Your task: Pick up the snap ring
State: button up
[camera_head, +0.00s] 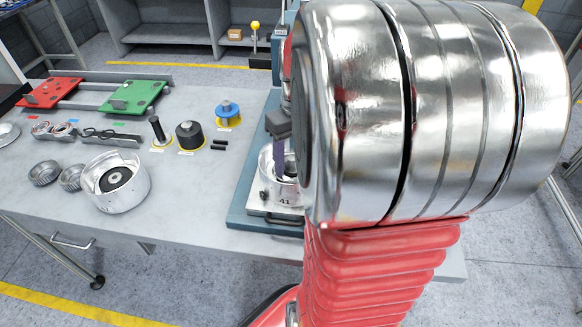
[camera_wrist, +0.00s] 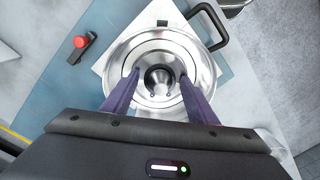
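In the wrist view, a silvery round drum (camera_wrist: 200,52) lies under my gripper (camera_wrist: 160,76). A small ring-like part (camera_wrist: 160,93) with two small dots at its lower edge sits around the dark centre of the drum. It may be the snap ring, but I cannot tell for sure. In the head view, my gripper (camera_head: 280,160) points down into the drum (camera_head: 268,189), which stands on a plate; the fingertips are hidden there.
A blue-grey base (camera_head: 240,205) carries the drum, with a black handle (camera_wrist: 222,30) beside it. Left on the table are another drum (camera_head: 133,191), a dark cylinder (camera_head: 189,136), a blue-yellow part (camera_head: 228,113) and green (camera_head: 139,97) and red (camera_head: 50,92) plates.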

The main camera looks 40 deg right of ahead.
jog(key=c, duration=0.9)
jog(key=shift+o, duration=0.2)
notch_tip(320, 180, up, 10)
jog(key=shift+r, duration=0.1)
dwell(0.5)
